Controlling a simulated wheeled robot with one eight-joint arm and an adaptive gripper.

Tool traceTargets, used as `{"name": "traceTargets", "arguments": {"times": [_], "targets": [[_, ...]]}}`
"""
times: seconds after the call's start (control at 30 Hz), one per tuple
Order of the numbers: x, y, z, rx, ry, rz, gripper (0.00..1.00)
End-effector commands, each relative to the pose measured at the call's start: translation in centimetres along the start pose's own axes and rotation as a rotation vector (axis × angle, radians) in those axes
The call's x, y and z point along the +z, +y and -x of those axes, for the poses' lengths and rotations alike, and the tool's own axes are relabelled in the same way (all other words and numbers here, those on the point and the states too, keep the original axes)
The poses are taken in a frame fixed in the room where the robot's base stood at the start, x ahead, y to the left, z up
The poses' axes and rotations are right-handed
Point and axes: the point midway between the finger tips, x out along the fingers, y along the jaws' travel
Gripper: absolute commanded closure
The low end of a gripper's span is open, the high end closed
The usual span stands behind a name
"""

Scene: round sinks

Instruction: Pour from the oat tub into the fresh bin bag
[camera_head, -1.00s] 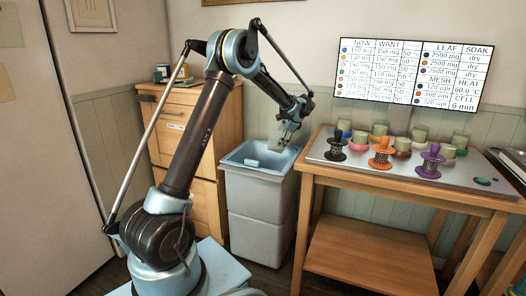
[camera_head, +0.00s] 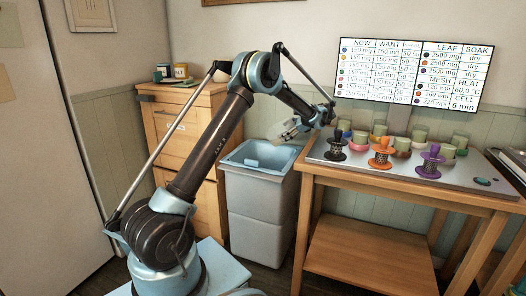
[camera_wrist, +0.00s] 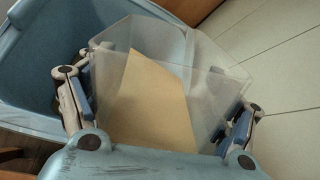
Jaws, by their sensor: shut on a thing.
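The oat tub (camera_wrist: 155,100) is a clear, angular container with a flat tan mass inside, its open end facing away from the wrist. My gripper (camera_wrist: 162,112) is shut on it, one finger on each side. In the head view my gripper (camera_head: 286,129) is above the back of the bin, left of the table; the tub is too small there to make out well. The fresh bin bag (camera_head: 262,154) looks like the light blue lining at the mouth of the grey bin. In the wrist view it shows at the upper left (camera_wrist: 30,70), beside the tub.
A wooden table (camera_head: 400,185) stands right of the bin, bearing a grey tray with several cups and dark, orange and purple spools. A wooden cabinet (camera_head: 190,140) with jars on top stands to the left. A chart screen (camera_head: 408,72) hangs behind.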

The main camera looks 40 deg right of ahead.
Motion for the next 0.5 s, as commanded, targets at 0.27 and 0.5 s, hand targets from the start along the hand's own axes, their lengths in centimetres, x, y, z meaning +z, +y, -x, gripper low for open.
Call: {"name": "traceTargets", "arguments": {"times": [0.27,0.5], "targets": [[2.0,-1.2,2.1,0.002,-0.068,-0.04,0.51],[3.7,-2.2,3.9,0.003,-0.122,-0.07,0.51]]}}
